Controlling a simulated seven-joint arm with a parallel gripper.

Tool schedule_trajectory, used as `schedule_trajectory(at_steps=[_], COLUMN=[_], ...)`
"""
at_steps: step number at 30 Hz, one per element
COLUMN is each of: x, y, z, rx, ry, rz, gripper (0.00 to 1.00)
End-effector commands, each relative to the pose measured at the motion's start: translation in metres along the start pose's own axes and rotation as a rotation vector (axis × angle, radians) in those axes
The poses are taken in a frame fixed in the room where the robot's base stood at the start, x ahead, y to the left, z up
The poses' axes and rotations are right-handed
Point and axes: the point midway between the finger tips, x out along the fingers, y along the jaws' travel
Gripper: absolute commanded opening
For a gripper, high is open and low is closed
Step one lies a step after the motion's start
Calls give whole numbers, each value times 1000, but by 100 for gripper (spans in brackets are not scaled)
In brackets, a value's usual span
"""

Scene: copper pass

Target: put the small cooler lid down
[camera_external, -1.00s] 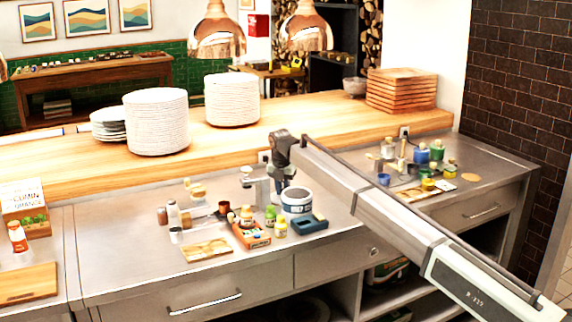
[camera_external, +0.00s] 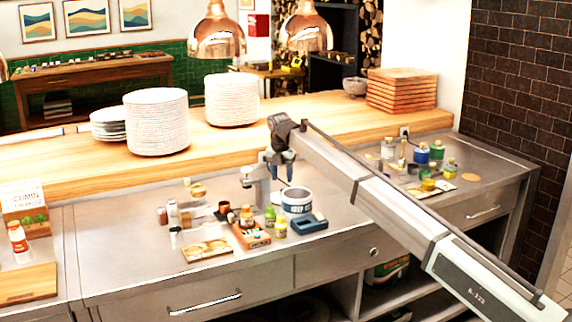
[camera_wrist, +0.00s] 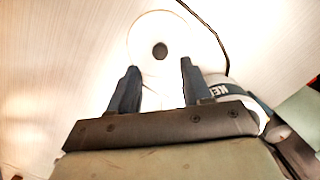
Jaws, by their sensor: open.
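My gripper (camera_external: 281,179) hangs open above the steel counter, close behind the blue-and-white round tub. In the wrist view its two dark fingers (camera_wrist: 155,88) stand apart with nothing held between them. Beyond the fingertips is a round white disc with a dark centre (camera_wrist: 143,37), which looks like the small cooler lid. Its exact height and what it rests on cannot be told. The tub (camera_external: 297,207), seemingly the cooler, stands on the counter; its lettered side shows at right in the wrist view (camera_wrist: 226,90). I cannot make out the lid in the external view.
An orange tray (camera_external: 252,237) of small bottles, a blue box (camera_external: 307,224) and a patterned board (camera_external: 208,250) lie in front. The wooden ledge (camera_external: 330,122) rises behind. Bare counter lies at left.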

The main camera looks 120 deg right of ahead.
Motion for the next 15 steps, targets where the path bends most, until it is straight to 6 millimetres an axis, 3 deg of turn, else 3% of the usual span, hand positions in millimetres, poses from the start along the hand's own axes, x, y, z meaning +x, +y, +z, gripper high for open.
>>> schedule_trajectory(at_steps=[6,15], x=[-37,-60], y=[1,0], z=[0,0], rx=[0,0], ry=[-1,0], rz=[1,0], gripper=[49,49])
